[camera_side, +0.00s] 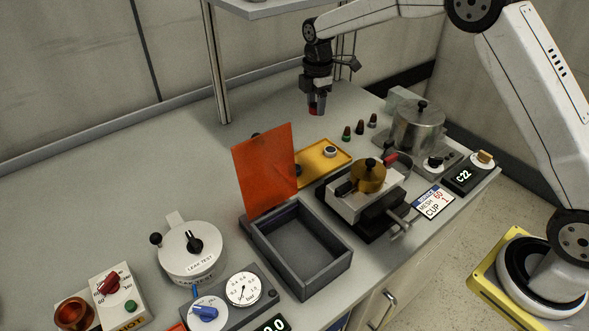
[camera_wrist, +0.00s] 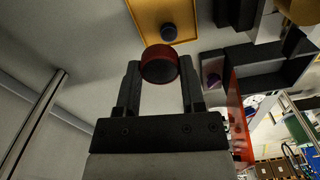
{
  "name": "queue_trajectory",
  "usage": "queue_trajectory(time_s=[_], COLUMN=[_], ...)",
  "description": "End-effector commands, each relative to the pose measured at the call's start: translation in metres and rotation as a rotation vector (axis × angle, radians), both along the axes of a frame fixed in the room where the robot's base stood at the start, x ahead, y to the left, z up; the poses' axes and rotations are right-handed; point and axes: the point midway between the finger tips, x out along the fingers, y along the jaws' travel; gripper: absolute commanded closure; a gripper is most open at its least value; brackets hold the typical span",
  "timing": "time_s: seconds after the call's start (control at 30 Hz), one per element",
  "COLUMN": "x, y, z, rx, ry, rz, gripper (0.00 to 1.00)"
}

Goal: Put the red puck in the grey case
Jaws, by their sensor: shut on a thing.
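My gripper (camera_side: 316,108) is shut on the red puck (camera_side: 314,112), holding it in the air above the back of the bench. In the wrist view the puck (camera_wrist: 160,62) sits between the two fingertips (camera_wrist: 159,75), with a dark flat face and a red rim. The grey case (camera_side: 303,246) stands open and empty at the front middle of the bench, with its orange see-through lid (camera_side: 265,172) raised. The case is nearer the side camera than my gripper and well apart from it. It shows only partly in the wrist view (camera_wrist: 262,75).
A yellow tray (camera_side: 333,152) with a small round piece lies behind the case. A vise with a brass part (camera_side: 368,176) stands right of the case. Several small knobs (camera_side: 360,127) and a metal pot (camera_side: 418,125) are farther right. A leak tester (camera_side: 190,250) stands left.

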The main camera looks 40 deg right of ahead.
Motion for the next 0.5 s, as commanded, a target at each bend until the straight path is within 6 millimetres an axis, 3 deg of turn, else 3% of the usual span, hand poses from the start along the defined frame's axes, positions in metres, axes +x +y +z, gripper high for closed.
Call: queue_trajectory(time_s=[0.1, 0.5], x=[-0.002, -0.041], y=[0.003, 0.054], z=[0.019, 0.028], rx=[0.0, 0.0], ry=[-0.001, -0.001], rz=[-0.001, -0.06], gripper=[1.0, 1.0])
